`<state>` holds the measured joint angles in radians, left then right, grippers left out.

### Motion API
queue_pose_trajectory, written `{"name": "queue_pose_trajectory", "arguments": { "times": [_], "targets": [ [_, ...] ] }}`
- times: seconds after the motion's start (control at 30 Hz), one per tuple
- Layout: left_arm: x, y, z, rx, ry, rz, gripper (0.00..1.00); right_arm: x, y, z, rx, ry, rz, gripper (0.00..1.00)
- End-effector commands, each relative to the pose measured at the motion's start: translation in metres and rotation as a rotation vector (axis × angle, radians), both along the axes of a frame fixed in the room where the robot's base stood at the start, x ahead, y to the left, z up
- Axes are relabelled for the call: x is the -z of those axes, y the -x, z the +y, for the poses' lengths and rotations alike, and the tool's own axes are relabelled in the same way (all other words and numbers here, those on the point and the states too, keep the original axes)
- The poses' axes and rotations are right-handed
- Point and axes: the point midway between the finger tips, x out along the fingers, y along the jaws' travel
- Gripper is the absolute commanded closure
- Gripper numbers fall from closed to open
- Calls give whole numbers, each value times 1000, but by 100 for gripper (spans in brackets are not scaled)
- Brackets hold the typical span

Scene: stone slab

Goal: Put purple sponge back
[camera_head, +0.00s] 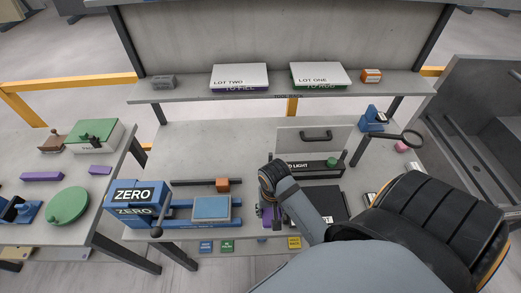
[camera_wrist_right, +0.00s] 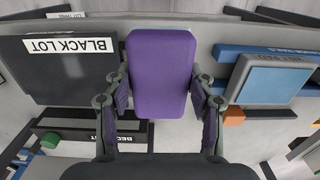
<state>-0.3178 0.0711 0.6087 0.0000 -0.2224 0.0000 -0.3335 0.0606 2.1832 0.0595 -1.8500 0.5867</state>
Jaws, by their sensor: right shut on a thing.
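The purple sponge (camera_wrist_right: 160,75) is a rounded purple block with a pale end, between the fingers of my right gripper (camera_wrist_right: 162,95) in the right wrist view. My right gripper is shut on it. In the head view my right gripper (camera_head: 268,212) is over the stone slab, just right of the blue pad on the blue stand. The sponge is mostly hidden there by my arm. Whether it touches the slab is hard to tell. My left gripper is not in view.
A blue ZERO device (camera_head: 135,197) and blue pad (camera_head: 211,208) stand left of the gripper. The black lot tray (camera_wrist_right: 70,70) lies on the other side. A light box (camera_head: 312,165) stands behind. A shelf (camera_head: 190,92) holds two lot boxes. Purple bars (camera_head: 42,176) lie on the left table.

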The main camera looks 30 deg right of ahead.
Motion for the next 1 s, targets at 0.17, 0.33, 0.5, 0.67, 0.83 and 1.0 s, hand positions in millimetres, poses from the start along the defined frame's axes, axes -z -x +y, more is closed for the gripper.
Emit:
{"name": "queue_pose_trajectory", "arguments": {
  "times": [0.17,0.33,0.5,0.67,0.83,1.0],
  "targets": [
    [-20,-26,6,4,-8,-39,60,25,-46,-12,2,-1,3,74],
    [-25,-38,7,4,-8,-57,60,58,-71,-18,2,-1,0,74],
    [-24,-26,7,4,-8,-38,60,70,-79,-20,0,-2,-1,74],
    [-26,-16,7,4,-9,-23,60,78,-84,-21,0,-2,1,74],
    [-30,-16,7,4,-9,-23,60,102,-83,-21,0,-3,1,74],
    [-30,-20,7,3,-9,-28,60,106,-83,-21,0,-2,-1,74]
  ]
}}
